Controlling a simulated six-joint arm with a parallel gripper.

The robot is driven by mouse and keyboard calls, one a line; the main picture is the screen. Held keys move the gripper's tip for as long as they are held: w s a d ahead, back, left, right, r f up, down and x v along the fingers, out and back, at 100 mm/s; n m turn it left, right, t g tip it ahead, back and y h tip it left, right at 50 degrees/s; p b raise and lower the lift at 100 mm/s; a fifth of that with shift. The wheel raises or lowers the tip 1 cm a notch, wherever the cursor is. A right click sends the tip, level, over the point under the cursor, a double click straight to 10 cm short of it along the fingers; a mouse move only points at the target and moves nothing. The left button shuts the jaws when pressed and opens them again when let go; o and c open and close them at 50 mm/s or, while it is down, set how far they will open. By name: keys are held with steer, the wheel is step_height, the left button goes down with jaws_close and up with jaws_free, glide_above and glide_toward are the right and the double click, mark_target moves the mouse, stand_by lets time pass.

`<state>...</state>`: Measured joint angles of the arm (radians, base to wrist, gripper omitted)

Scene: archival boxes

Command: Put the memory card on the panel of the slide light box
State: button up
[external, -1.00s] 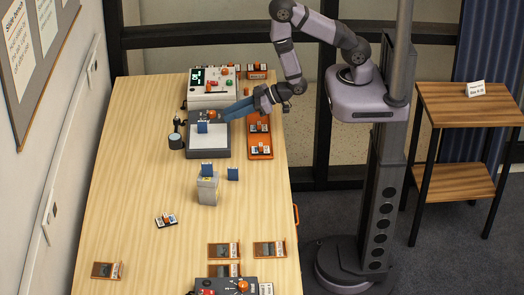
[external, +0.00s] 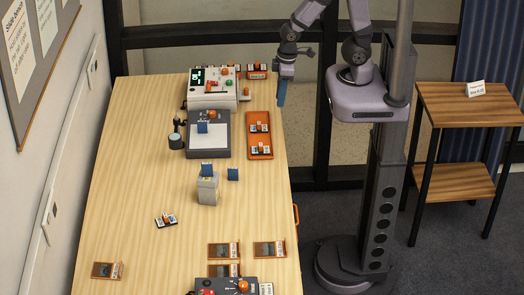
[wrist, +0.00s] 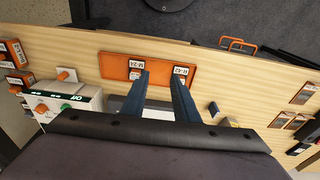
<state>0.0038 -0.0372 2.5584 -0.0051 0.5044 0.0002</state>
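The slide light box (external: 190,150) is a dark grey box with a white panel (external: 212,143) on top. A small blue upright piece (external: 202,127), which looks like the memory card, stands on the panel toward its back; no finger touches it. Similar blue pieces are at a grey block: one on its top (external: 207,169) and one beside it (external: 233,174). My gripper (external: 281,98) hangs fingers down, beyond the table's right edge in the external view. In the wrist view its two blue fingers (wrist: 160,85) are apart with nothing held between them.
An orange tray (external: 260,153) with labelled pieces lies right of the light box. A white control unit (external: 212,101) stands behind it, and a dark round jar (external: 175,141) is left. The grey block (external: 208,190) stands in front. The table's left side is mostly clear.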

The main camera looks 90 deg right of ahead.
steer(key=shift+g, duration=0.7)
steer(key=s, duration=0.1)
steer(key=s+r, duration=0.2)
steer(key=shift+s+a, duration=0.1)
steer(key=shift+s, duration=0.3)
